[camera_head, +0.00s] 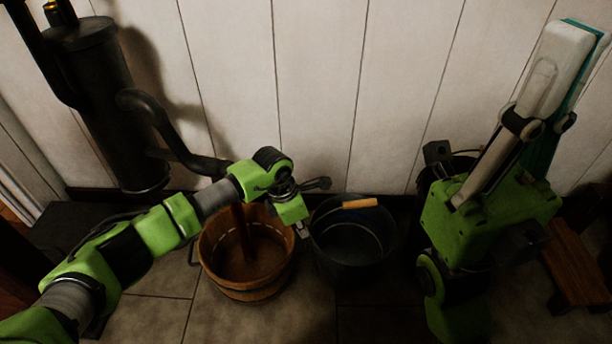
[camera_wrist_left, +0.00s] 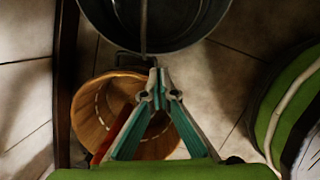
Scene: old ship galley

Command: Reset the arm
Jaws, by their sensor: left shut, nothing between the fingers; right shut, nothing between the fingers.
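My left gripper (camera_head: 303,231) hangs above the gap between a wooden bucket and a dark metal bucket. In the left wrist view its teal-sided fingers (camera_wrist_left: 159,78) meet at the tips, with nothing between them. My right gripper (camera_head: 582,35) points up at the upper right of the head view, close to the camera. Its pale outer side and teal inner side show, and it is shut and empty. My green right arm (camera_head: 485,218) is folded below it.
The wooden bucket (camera_head: 246,291) holds an upright brown stick (camera_head: 239,232). The metal bucket (camera_head: 358,262) has a wooden grip (camera_head: 360,203). A black stove-like cylinder with pipes (camera_head: 98,105) stands left, a wooden stool (camera_head: 575,262) right. A white plank wall (camera_head: 318,90) closes the back.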

